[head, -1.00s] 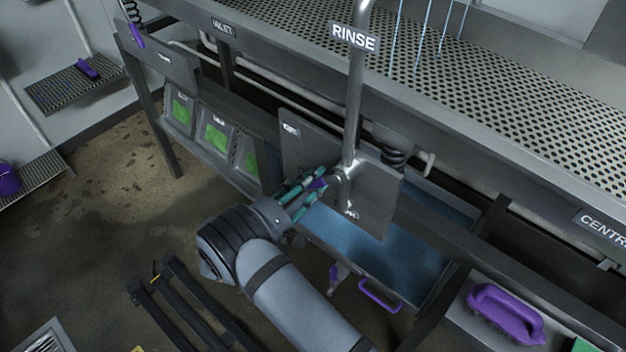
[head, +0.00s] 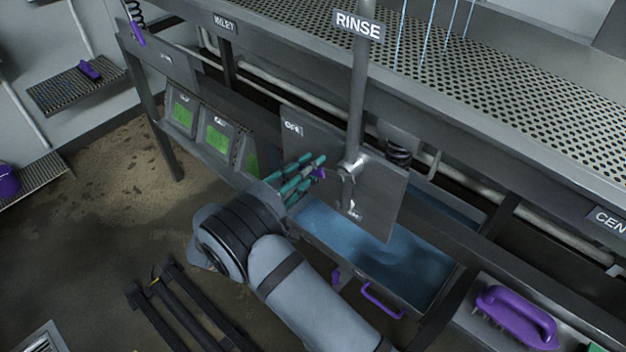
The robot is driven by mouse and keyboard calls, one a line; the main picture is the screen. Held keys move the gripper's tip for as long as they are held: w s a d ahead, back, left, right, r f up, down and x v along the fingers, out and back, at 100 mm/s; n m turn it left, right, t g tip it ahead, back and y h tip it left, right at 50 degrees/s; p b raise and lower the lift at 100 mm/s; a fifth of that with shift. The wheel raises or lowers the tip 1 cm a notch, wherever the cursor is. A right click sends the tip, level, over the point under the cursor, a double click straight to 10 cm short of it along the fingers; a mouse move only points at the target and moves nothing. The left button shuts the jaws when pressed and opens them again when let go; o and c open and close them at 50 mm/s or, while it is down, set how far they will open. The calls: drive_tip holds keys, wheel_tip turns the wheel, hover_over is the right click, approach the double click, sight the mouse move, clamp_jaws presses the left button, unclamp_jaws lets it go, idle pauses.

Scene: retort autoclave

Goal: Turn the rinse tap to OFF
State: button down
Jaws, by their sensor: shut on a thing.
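The rinse tap (head: 350,166) is a metal fitting on a grey panel (head: 378,205), with a pipe rising to the RINSE sign (head: 358,26). An OFF label (head: 293,128) is at the panel's upper left; another label (head: 353,210), hard to read, is low on the panel below the tap. The tap's purple lever end (head: 319,173) points left. My gripper (head: 315,168), with teal fingers, is shut on this lever from the left; its fingers partly hide it. Thin water streams (head: 425,35) fall onto the perforated bench above.
A blue-lined basin (head: 390,260) with a purple handle (head: 380,300) lies below the panel. Green-screened boxes (head: 216,138) are to the left. A purple brush (head: 515,315) rests at lower right. The perforated bench (head: 530,120) overhangs behind.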

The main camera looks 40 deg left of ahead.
drive_tip(key=shift+a+r+m+b, duration=0.25)
drive_tip(key=shift+r+m+b, duration=0.5)
drive_tip(key=shift+m+b, duration=0.4)
drive_tip(key=shift+r+m+b, duration=0.9)
drive_tip(key=shift+r+m, duration=0.2)
drive_tip(key=shift+m, duration=0.15)
drive_tip(key=c, duration=1.3)
unclamp_jaws()
drive_tip(key=shift+c, duration=0.2)
drive_tip(key=s+a, duration=0.1)
drive_tip(key=s, duration=1.1)
drive_tip(key=shift+a, duration=0.15)
